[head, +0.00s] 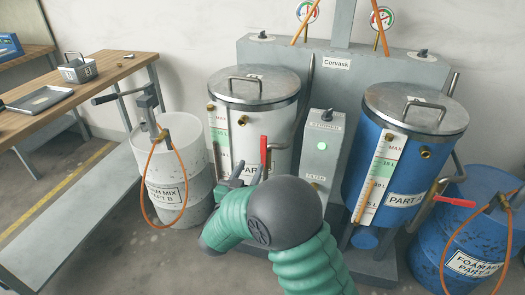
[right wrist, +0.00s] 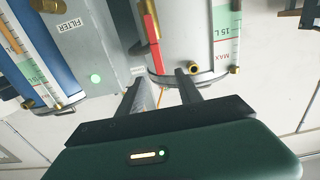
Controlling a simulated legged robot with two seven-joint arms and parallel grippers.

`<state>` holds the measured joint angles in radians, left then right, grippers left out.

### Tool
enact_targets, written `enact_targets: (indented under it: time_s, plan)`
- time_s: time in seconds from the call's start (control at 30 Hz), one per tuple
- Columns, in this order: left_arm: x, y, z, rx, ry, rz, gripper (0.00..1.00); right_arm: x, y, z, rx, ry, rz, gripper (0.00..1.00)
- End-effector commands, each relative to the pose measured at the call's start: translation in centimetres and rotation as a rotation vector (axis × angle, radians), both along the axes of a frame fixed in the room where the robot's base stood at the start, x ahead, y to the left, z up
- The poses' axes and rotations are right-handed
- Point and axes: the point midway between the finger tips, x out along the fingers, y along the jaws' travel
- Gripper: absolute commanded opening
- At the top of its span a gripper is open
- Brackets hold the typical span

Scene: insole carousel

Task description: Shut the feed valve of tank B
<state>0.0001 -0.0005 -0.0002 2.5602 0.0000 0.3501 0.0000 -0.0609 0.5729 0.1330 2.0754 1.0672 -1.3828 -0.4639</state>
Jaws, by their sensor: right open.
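The white tank (head: 262,112) stands in the middle of the head view; its label is partly hidden by my arm. Its feed valve has a red lever (head: 264,150) that points upward, beside a bent metal pipe. The lever also shows in the right wrist view (right wrist: 150,27), where the picture is turned upside down. My right gripper (head: 246,172) is open and empty, just below and left of the lever in the head view. My left gripper is not in view.
A blue tank (head: 380,145) stands at right, its red lever (head: 453,201) pointing sideways. Between the tanks is a grey filter box (head: 322,150) with a green light. A white drum (head: 195,190) and a workbench (head: 100,75) are at left; a blue drum (head: 450,245) is at right.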

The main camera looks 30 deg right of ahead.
Motion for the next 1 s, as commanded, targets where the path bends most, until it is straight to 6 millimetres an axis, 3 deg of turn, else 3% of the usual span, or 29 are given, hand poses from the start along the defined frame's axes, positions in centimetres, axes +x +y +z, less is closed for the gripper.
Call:
enact_targets:
  time_s: [0.6,1.0]
  plan:
    - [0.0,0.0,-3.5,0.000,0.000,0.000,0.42,9.5,-10.7,0.1,-0.003,0.002,0.002,0.42]
    - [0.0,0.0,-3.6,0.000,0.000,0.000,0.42,10.4,-11.7,0.4,-0.003,0.002,0.004,0.42]
